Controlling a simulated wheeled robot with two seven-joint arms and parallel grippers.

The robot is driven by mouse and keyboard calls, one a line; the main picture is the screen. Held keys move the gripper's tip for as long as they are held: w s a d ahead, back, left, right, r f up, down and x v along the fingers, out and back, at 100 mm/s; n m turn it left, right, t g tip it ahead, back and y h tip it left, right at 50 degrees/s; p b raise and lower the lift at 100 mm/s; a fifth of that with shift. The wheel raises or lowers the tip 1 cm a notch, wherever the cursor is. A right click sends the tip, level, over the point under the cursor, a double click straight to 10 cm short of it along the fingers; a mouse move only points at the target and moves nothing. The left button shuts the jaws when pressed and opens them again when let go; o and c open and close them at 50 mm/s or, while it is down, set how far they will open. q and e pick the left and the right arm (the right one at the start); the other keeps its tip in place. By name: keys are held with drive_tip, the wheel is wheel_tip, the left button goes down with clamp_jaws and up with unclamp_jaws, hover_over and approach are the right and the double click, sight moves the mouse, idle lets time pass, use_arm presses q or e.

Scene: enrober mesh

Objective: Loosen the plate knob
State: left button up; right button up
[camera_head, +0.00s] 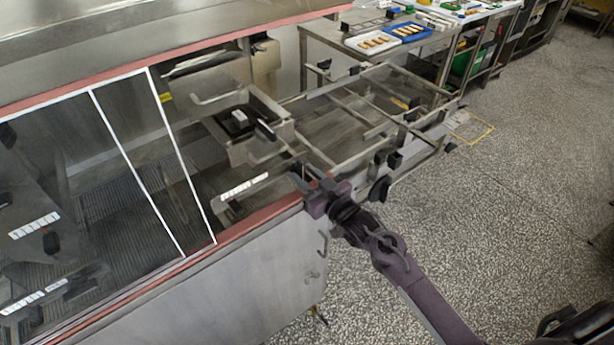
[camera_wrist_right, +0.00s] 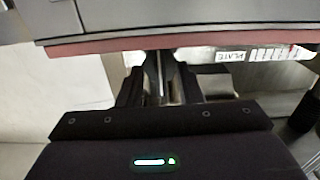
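A white label strip (camera_head: 243,186) sits on the machine just left of my right gripper. In the right wrist view the strip (camera_wrist_right: 268,54) appears upside down and reads PLATE, with a scale and a red mark. My right gripper (camera_head: 308,178) is at the machine's corner, by the end of the red edge. In the wrist view its dark fingers (camera_wrist_right: 160,88) stand apart, with a narrow grey upright piece between them. I cannot tell whether that piece is the plate knob or whether the fingers touch it. No plate knob shows clearly. My left gripper is out of view.
The red-edged machine cover (camera_head: 265,218) runs close beside my right gripper. A metal frame conveyor (camera_head: 345,125) with black knobs (camera_head: 380,188) extends right. A steel table behind holds a white tray (camera_head: 350,42) and a blue tray (camera_head: 428,33).

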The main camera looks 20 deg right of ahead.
drive_tip(key=b+v, duration=0.2)
drive_tip(key=v, duration=0.5)
drive_tip(key=shift+s, duration=0.35)
drive_tip(key=shift+d, duration=0.1)
